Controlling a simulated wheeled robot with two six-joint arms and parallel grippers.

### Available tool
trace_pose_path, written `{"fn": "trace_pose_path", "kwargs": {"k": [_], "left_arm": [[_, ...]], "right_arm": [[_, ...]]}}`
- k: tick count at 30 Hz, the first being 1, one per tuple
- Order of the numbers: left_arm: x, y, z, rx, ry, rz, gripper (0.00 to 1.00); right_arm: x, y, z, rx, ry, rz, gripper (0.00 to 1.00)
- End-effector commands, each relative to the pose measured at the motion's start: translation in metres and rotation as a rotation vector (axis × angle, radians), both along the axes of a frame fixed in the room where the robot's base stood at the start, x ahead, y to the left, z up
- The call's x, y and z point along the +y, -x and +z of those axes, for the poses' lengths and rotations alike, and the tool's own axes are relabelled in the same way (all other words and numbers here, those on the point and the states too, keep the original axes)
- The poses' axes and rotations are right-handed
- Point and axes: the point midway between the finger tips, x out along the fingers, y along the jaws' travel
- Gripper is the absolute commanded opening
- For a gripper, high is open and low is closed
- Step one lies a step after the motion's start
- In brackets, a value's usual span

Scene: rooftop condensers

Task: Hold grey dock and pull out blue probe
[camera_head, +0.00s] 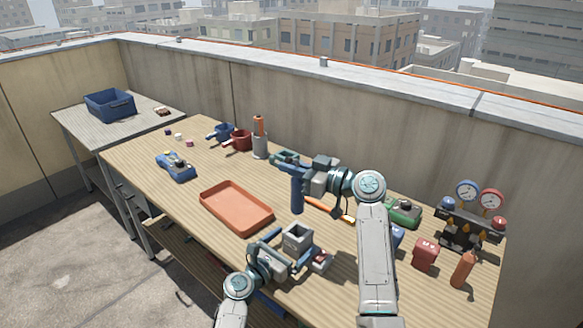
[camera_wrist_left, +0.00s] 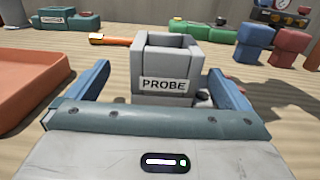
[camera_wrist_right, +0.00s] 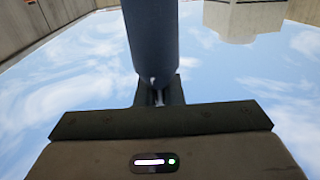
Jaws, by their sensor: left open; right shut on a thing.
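The grey dock (camera_head: 297,239) is a square, open-topped box standing on the wooden table. In the left wrist view the dock (camera_wrist_left: 166,64) carries a "PROBE" label and looks empty at the top. My left gripper (camera_head: 284,247) is open, and its blue fingers (camera_wrist_left: 160,90) reach along both sides of the dock, with gaps visible. The blue probe (camera_head: 297,190) is a dark blue cylinder hanging upright above the table, behind the dock. My right gripper (camera_head: 308,172) is shut on the probe, which also fills the upper middle of the right wrist view (camera_wrist_right: 150,40).
An orange tray (camera_head: 237,208) lies left of the dock. An orange-handled tool (camera_head: 328,208) lies behind it. A red block (camera_head: 425,254), an orange bottle (camera_head: 463,269) and a gauge manifold (camera_head: 472,225) stand at the right. The left half of the table has clear patches.

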Motion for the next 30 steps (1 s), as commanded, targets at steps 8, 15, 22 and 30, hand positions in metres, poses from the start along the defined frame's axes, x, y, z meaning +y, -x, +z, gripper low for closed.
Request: {"fn": "trace_pose_path", "kwargs": {"k": [8,15,22,30], "left_arm": [[0.021,0.028,0.002,0.000,-0.004,0.001,1.00],[0.035,0.046,0.001,0.000,-0.002,0.001,1.00],[0.037,0.049,0.000,-0.001,-0.001,0.001,1.00],[0.032,0.042,0.000,-0.003,0.000,0.001,1.00]], "right_arm": [[0.000,0.000,0.015,-0.001,0.000,0.000,0.00],[0.000,0.000,0.020,-0.001,0.000,0.000,0.00],[0.000,0.000,0.020,-0.001,0.000,0.000,0.00],[0.000,0.000,0.016,-0.001,0.000,0.000,0.00]]}}
